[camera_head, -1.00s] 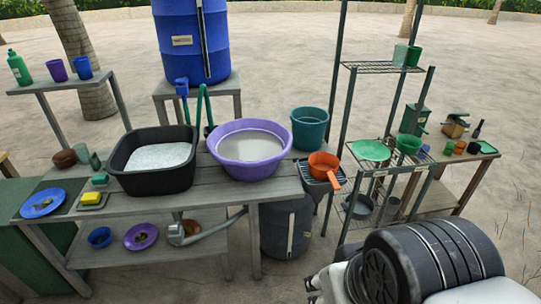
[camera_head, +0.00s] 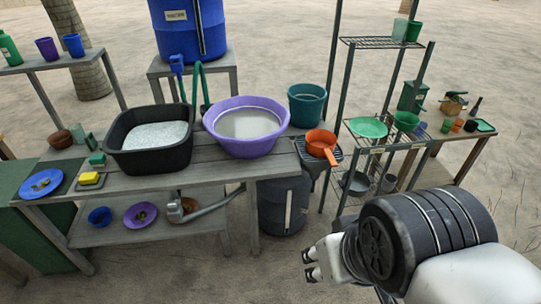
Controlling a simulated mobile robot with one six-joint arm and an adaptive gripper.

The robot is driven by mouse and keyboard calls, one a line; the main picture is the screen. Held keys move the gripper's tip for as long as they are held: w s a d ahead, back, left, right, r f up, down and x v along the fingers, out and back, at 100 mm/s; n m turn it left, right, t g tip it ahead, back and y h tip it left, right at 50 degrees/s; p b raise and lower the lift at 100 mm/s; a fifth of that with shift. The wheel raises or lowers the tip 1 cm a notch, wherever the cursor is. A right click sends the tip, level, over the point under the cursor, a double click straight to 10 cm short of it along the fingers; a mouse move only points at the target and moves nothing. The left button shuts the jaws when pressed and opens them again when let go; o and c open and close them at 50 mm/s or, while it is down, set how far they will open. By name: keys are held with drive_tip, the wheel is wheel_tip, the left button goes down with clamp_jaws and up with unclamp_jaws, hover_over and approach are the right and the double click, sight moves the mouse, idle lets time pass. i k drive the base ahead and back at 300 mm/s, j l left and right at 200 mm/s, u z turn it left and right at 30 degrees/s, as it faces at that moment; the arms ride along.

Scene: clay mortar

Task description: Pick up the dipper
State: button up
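An orange dipper (camera_head: 321,143) rests on a dark rack (camera_head: 305,156) at the right end of the wooden bench. Its bowl is toward the back and its short handle points toward the front right. My gripper (camera_head: 310,264) is at the lower middle, in front of and below the dipper, clear of it. Its two dark fingertips point left and show a small gap with nothing between them. Part of my arm fills the lower right.
A purple basin (camera_head: 246,142) and black tub (camera_head: 150,160) stand on the bench (camera_head: 217,176) left of the dipper. A teal bucket (camera_head: 306,105) is behind it. A metal shelf (camera_head: 376,42) rises to the right. A dark bin (camera_head: 283,206) stands below.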

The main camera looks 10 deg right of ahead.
sight(320, 143)
drive_tip(key=i+j, duration=0.2)
drive_tip(key=i, duration=0.3)
drive_tip(key=i+j, duration=0.2)
drive_tip(key=i, duration=0.35)
drive_tip(key=i+z, duration=0.15)
drive_tip(key=z, duration=1.6)
